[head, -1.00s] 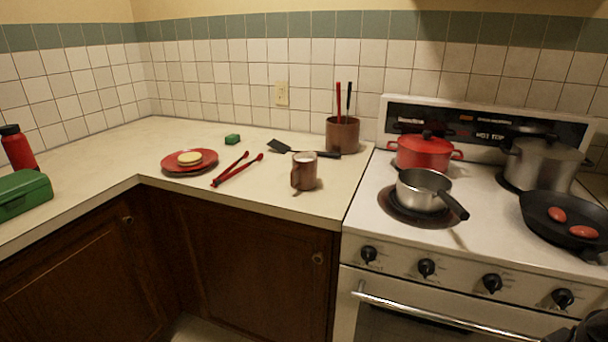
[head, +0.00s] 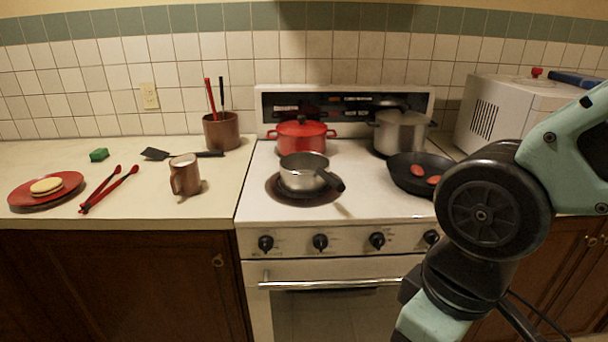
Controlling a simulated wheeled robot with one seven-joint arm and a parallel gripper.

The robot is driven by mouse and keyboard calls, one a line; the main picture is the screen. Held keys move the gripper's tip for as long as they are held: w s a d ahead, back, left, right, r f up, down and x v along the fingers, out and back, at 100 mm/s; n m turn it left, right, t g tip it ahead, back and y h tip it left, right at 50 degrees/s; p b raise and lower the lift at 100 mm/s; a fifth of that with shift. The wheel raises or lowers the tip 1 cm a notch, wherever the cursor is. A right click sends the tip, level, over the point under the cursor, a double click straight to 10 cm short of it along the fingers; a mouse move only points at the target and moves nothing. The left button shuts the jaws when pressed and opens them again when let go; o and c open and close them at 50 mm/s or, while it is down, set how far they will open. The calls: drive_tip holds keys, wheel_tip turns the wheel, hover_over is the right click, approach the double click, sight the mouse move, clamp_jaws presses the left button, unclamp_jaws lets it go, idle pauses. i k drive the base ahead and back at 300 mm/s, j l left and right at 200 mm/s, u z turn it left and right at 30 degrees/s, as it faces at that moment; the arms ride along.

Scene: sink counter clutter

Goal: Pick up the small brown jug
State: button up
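The small brown jug (head: 186,178) stands upright near the front edge of the counter, left of the stove. It is reddish brown, with a handle on its left side and a pale inside at the top. Nothing touches it. My gripper is out of view; only links of my arm show, at the right, in front of the stove's right side and well away from the jug.
Behind the jug are a black spatula (head: 160,154) and a brown utensil pot (head: 222,132). Red tongs (head: 107,188) and a red plate (head: 62,196) lie to its left. The stove holds a saucepan (head: 302,174), red pot (head: 300,136), steel pot (head: 400,134) and skillet (head: 410,182).

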sight(185, 180)
drive_tip(key=i+j+z, duration=0.35)
drive_tip(key=j, duration=0.6)
drive_tip(key=j+z, duration=0.35)
drive_tip(key=j, duration=0.6)
drive_tip(key=j+z, duration=0.35)
drive_tip(key=j, duration=0.65)
